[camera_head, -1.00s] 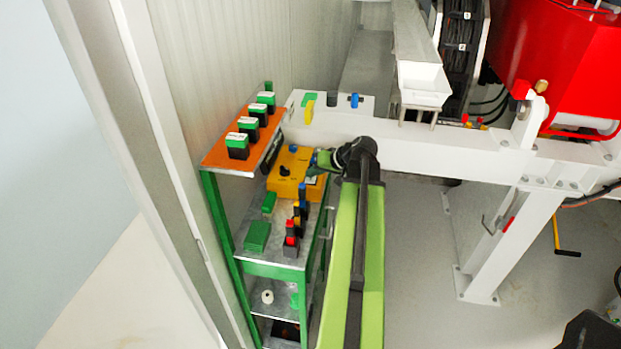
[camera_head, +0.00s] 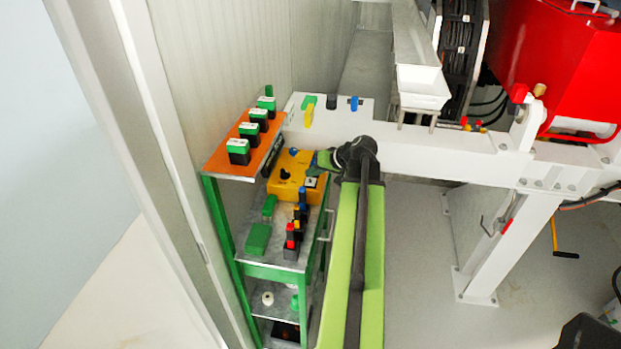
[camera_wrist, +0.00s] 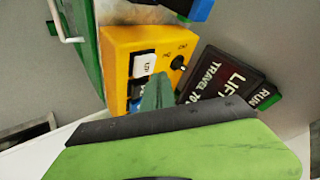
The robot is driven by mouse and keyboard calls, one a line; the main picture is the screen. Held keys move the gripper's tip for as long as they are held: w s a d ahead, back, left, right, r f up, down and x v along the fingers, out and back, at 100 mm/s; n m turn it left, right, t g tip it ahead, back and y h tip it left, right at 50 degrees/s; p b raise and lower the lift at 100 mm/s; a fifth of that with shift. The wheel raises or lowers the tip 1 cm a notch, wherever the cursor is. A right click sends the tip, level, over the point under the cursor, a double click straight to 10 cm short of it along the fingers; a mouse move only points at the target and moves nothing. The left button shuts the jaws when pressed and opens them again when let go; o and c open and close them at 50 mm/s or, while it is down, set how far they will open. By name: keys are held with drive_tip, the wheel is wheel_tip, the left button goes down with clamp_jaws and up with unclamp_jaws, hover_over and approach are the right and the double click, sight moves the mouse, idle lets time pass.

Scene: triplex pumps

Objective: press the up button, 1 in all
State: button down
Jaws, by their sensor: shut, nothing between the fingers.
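The yellow control box (camera_head: 285,188) sits on the upper shelf of the green rack in the head view. It also shows in the wrist view (camera_wrist: 117,48), with a white button (camera_wrist: 144,64) whose lettering seems to read UP. A darker button (camera_wrist: 136,88) is beside it, partly hidden by my fingers, and a black knob (camera_wrist: 178,62) is on the same face. My gripper (camera_wrist: 157,80) is shut and empty, its green tips in front of the box just below and right of the white button. Contact cannot be told. In the head view my gripper (camera_head: 322,160) is at the box's right edge.
A dark sign (camera_wrist: 222,82) reading LIFT is beside the box. Several small coloured blocks (camera_head: 292,235) stand in front of it. An orange shelf (camera_head: 235,170) with green-topped blocks is at left. A white beam (camera_head: 430,150) runs to the right.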

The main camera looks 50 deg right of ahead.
sight(313, 182)
wheel_tip(313, 182, up, 5)
drive_tip(key=p, duration=0.5)
drive_tip(key=shift+r, duration=0.1)
idle(0.7)
